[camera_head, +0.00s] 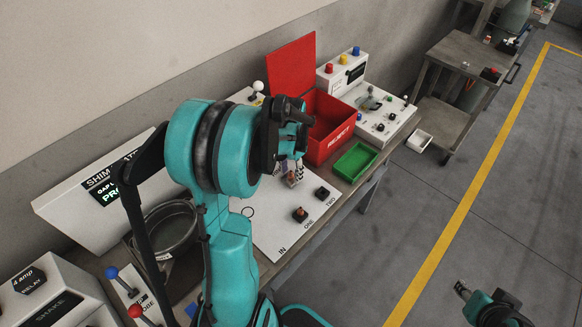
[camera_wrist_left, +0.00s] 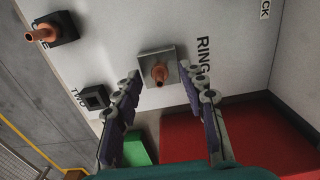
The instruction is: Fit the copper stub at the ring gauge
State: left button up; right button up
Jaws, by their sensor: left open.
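A copper stub (camera_wrist_left: 160,74) stands at the metal ring gauge block (camera_wrist_left: 147,58), beside the word RING in the left wrist view. Whether it is fully seated I cannot tell. My left gripper (camera_wrist_left: 160,78) is open, with its fingers apart on either side of the stub. I see no clear contact. In the head view the left gripper (camera_head: 294,176) points down at the white panel and partly hides the gauge. A second copper stub (camera_wrist_left: 42,34) stands in the black holder ONE, also seen in the head view (camera_head: 300,212). My right gripper (camera_head: 463,291) is at the lower right.
The black holder TWO (camera_wrist_left: 95,97) looks empty. A red REJECT bin (camera_head: 334,143) with raised lid and a green tray (camera_head: 355,162) stand beside the white panel (camera_head: 270,236). A control box (camera_head: 385,112) is beyond. A round pan (camera_head: 172,228) sits left of my left arm.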

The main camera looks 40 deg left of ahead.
aim_at(291, 172)
pick_arm(q)
notch_tip(291, 172, up, 12)
dwell(0.4)
dwell(0.5)
